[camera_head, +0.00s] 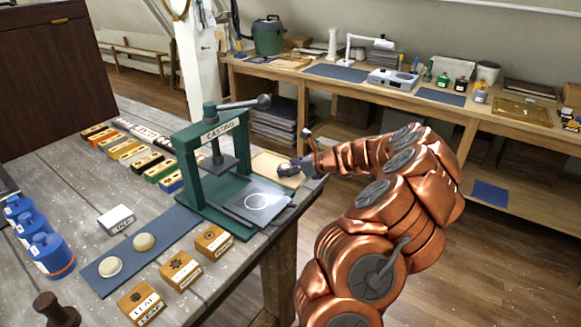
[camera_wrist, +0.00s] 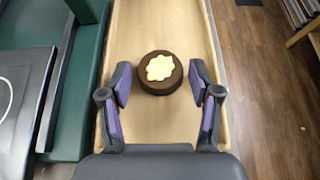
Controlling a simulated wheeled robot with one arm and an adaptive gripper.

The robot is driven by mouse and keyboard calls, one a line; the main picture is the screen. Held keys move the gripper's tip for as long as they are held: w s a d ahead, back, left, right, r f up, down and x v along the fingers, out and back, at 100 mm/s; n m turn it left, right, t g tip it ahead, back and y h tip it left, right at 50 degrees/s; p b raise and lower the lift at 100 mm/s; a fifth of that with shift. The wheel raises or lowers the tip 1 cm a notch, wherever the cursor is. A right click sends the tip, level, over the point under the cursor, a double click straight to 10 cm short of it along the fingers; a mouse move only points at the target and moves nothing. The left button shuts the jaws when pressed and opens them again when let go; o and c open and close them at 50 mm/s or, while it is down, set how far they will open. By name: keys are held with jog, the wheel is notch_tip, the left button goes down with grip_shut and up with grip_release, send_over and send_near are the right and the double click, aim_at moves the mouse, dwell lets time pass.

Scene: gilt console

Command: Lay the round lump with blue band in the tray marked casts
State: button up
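Two pale round lumps lie on the blue mat in the head view: a whitish one (camera_head: 110,266) and one with a yellowish edge (camera_head: 144,242). I cannot make out a blue band on either at this size. A light wooden tray (camera_head: 264,160) lies beyond the green press; no casts marking is readable on it. In the wrist view the tray (camera_wrist: 170,128) holds a dark brown disc (camera_wrist: 160,86) with a cream leaf-like shape on top. My gripper (camera_wrist: 160,80) is open over the tray, its fingers on either side of the disc with small gaps. The head view also shows my gripper (camera_head: 296,168).
The green press (camera_head: 192,150), its sign perhaps reading CASTING, stands between the mat (camera_head: 160,254) and tray. Wooden stamp blocks (camera_head: 181,272), a white talc block (camera_head: 116,218) and blue bottles (camera_head: 48,254) surround the mat. Several coloured blocks (camera_head: 125,148) line the back.

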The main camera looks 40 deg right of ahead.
jog(key=shift+o, duration=0.6)
jog(key=shift+r, duration=0.1)
